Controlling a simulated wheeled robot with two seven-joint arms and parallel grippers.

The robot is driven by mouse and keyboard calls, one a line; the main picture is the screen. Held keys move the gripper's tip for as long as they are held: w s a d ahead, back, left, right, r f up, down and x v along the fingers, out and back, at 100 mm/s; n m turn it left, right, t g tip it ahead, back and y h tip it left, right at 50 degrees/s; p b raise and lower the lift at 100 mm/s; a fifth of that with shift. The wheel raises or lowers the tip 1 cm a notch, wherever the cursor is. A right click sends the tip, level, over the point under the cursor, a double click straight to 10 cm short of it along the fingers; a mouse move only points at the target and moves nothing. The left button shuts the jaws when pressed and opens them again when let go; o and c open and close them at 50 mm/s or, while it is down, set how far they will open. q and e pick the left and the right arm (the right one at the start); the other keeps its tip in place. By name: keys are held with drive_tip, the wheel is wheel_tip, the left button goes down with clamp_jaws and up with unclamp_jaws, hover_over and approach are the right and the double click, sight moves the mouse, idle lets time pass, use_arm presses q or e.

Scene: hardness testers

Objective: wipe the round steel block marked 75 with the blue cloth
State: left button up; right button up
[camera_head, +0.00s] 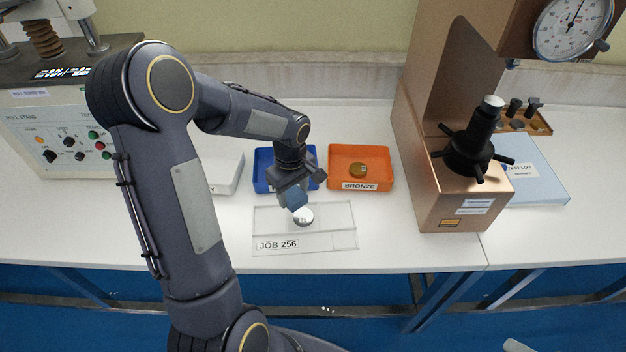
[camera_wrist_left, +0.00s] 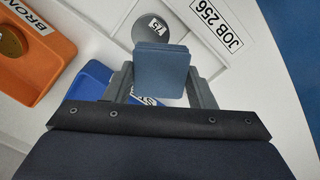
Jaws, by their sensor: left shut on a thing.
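My left gripper (camera_head: 292,190) is shut on the folded blue cloth (camera_head: 294,199). In the left wrist view the cloth (camera_wrist_left: 162,72) shows as a blue square between the two fingers (camera_wrist_left: 160,85). The round steel block (camera_head: 304,216) lies on a clear tray (camera_head: 340,220) labelled JOB 256. In the left wrist view the block (camera_wrist_left: 146,27) shows its 75 label, and the cloth covers its near edge. I cannot tell whether cloth and block touch.
A blue bin (camera_head: 262,174) stands behind the tray, partly hidden by my left arm. An orange bin (camera_head: 376,183) labelled BRONZE holds a bronze disc (camera_head: 357,170). A copper-coloured tester (camera_head: 455,208) stands right. Bare table (camera_head: 385,235) lies between tray and tester.

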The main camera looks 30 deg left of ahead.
use_arm(q)
drive_tip(key=shift+r+p, duration=0.65)
drive_tip(key=shift+r, duration=0.6)
